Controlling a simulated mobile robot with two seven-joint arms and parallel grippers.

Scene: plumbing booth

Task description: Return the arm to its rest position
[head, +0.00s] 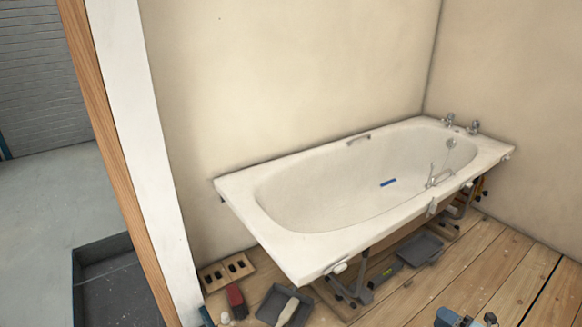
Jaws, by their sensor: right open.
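The rest of my right arm is out of the picture. My left gripper is not in view.
A white bathtub (325,240) on a metal frame stands against the walls, with a blue strip (388,183) inside. A dustpan (283,305), a red-topped brush (236,301), a grey tray (420,249) and a holed wooden block (227,271) lie on the plank floor (500,268).

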